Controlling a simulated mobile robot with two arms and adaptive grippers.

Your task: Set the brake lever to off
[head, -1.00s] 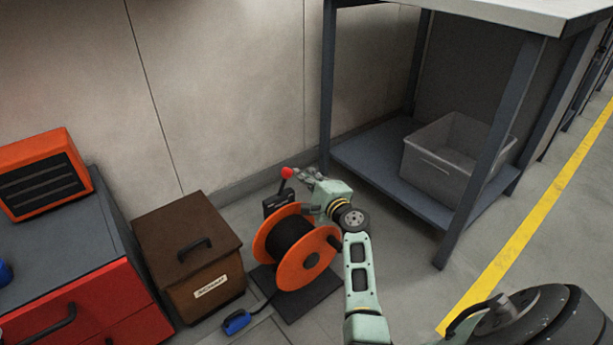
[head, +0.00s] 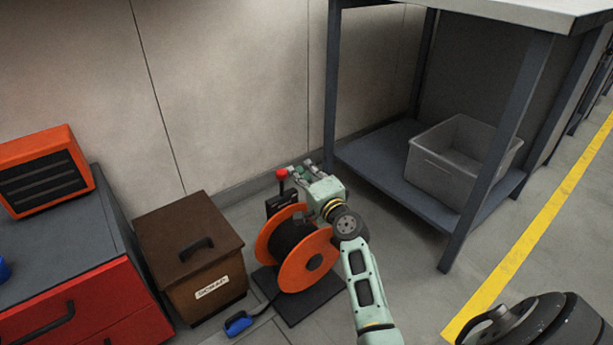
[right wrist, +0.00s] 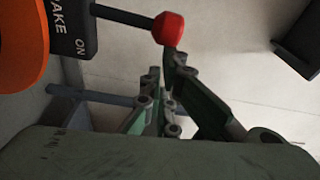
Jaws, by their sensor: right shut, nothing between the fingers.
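The brake lever is a dark shaft with a red knob (head: 281,173) on a dark brake housing (head: 280,204) behind the orange cable reel (head: 308,262). In the head view the lever stands nearly upright. The right wrist view shows the red knob (right wrist: 168,28), the shaft and the housing (right wrist: 72,32) with part of a brake label and "ON". My right gripper (head: 298,172) is shut and empty, its fingertips just right of the knob. In the right wrist view the fingertips (right wrist: 162,66) are right at the knob; I cannot tell whether they touch. My left gripper is not in view.
A brown lidded box (head: 190,255) stands left of the reel, beside a red cabinet (head: 85,312). A workbench (head: 400,185) with a grey bin (head: 462,160) on its shelf is to the right. A blue plug (head: 238,324) lies on the floor. The floor to the right is open.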

